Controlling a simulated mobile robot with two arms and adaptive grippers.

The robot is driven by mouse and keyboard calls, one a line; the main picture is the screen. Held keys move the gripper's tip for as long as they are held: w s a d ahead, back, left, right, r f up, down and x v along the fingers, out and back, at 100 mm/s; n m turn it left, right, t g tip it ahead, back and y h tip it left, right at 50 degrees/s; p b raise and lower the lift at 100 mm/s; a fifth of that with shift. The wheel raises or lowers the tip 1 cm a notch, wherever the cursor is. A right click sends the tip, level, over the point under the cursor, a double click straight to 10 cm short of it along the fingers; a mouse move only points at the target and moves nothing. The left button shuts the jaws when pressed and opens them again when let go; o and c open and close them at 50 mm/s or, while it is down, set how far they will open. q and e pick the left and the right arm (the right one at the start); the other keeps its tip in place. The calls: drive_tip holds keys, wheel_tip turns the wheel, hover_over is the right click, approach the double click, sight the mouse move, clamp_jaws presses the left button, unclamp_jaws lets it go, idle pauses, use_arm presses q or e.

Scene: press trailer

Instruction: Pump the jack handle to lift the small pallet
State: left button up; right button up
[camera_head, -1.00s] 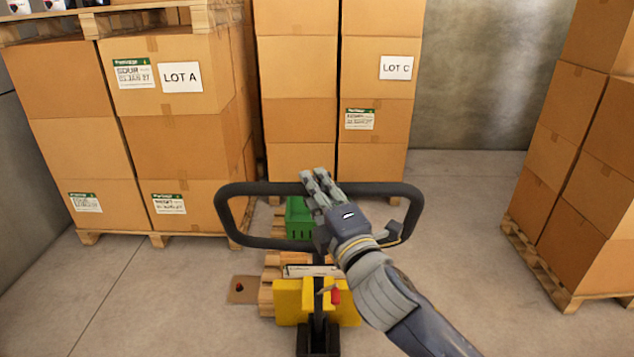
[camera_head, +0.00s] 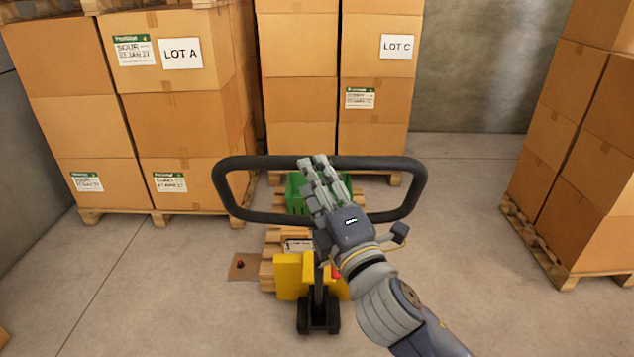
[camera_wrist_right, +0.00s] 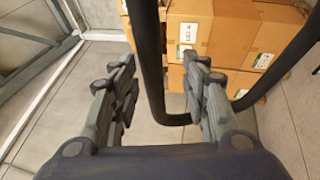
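The pallet jack's black loop handle (camera_head: 240,217) stands upright in the middle of the head view, above the yellow jack body (camera_head: 289,277). Part of a small wooden pallet (camera_head: 268,268) shows behind the yellow body; the rest is hidden. My right gripper (camera_head: 313,164) overlaps the handle loop, its fingertips near the top bar. In the right wrist view, the fingers of this gripper (camera_wrist_right: 160,95) are spread apart, and the black handle bar (camera_wrist_right: 150,60) shows between and beyond them. I cannot tell whether they touch it. My left gripper is not in view.
A green crate (camera_head: 295,195) is behind the handle. Stacked cartons stand on pallets at left (camera_head: 165,115), at back centre (camera_head: 300,100) and at right (camera_head: 590,170). A flat brown piece (camera_head: 243,266) lies left of the jack.

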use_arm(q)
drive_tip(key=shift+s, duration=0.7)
use_arm(e)
drive_tip(key=v, duration=1.2)
